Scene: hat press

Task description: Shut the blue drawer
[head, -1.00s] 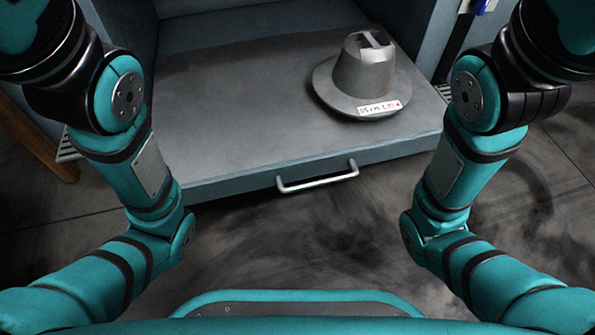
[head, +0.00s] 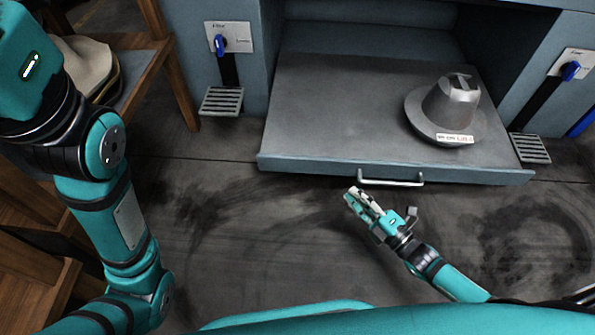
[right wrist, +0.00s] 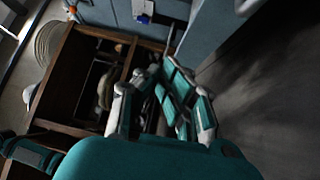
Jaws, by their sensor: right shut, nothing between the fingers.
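The blue drawer (head: 300,163) is pulled out from the blue press cabinet in the head view, with a silver bar handle (head: 391,183) on its front. A grey metal hat form (head: 452,103) with a small label stands on the right part of its flat grey top. My right gripper (head: 357,198) is in front of the drawer, just left of and below the handle in the picture. It is shut and empty, and I cannot tell whether it touches the drawer front. It also shows in the right wrist view (right wrist: 165,75). My left arm is at the left of the head view; its gripper is out of frame.
A wooden shelf (head: 155,60) with light hats (head: 82,65) stands at the left. Panels with blue switches (head: 220,44) flank the drawer, with metal foot pedals (head: 221,101) below. The dark floor (head: 240,220) before the drawer is clear.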

